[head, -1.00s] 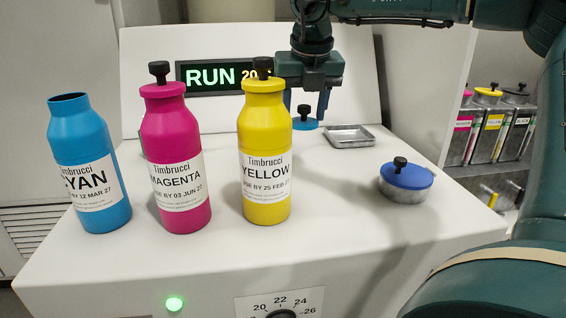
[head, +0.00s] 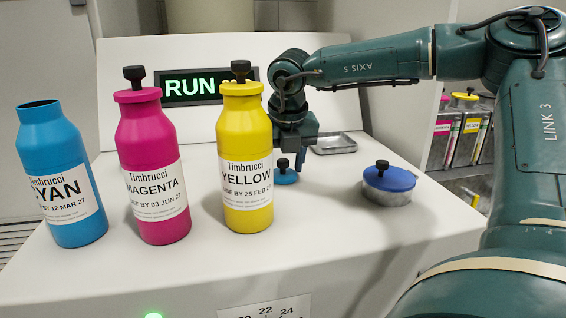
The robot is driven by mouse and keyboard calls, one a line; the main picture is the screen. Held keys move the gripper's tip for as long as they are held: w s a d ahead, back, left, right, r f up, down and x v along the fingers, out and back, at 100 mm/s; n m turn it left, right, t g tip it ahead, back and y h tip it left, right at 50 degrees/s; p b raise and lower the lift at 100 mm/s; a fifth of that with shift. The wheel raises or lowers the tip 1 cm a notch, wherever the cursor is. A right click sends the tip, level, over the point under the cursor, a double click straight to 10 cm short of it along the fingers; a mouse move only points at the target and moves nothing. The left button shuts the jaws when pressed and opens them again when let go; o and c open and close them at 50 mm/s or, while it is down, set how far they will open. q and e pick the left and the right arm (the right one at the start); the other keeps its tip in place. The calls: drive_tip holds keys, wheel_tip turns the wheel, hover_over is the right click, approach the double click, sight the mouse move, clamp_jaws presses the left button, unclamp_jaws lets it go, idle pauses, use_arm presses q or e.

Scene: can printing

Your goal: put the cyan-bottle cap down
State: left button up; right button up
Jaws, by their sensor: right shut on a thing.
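The cyan-bottle cap (head: 286,177) is a small blue disc with a black knob, just behind and right of the yellow bottle (head: 247,205). My right gripper (head: 290,165) is shut on the cap, fingers pointing down, low over the white worktop. Whether the cap touches the worktop I cannot tell. The yellow bottle hides part of the gripper. The cyan bottle (head: 58,165) stands open, without a cap, at the left. My left gripper is not in view.
The capped magenta bottle (head: 152,130) stands between the cyan and yellow bottles. A metal tray (head: 333,143) lies behind the cap, and a blue-lidded round tin (head: 388,192) stands to its right. The white worktop (head: 330,220) is clear in front of the tin.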

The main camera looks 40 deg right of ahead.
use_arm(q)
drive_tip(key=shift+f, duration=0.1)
use_arm(e)
drive_tip(key=shift+f, duration=0.15)
drive_tip(key=o, duration=0.9)
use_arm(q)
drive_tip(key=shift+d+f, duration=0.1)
use_arm(e)
drive_tip(key=shift+o, duration=0.2)
drive_tip(key=shift+r, duration=0.3)
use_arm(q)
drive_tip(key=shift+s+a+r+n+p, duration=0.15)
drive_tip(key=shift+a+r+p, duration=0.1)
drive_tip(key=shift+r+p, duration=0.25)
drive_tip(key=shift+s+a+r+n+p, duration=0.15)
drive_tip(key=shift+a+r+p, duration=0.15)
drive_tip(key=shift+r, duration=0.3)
use_arm(e)
drive_tip(key=v, duration=1.1)
drive_tip(key=shift+r, duration=0.4)
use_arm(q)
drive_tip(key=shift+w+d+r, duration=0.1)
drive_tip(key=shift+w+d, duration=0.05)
use_arm(e)
drive_tip(key=shift+s+a, duration=0.1)
drive_tip(key=shift+s, duration=0.05)
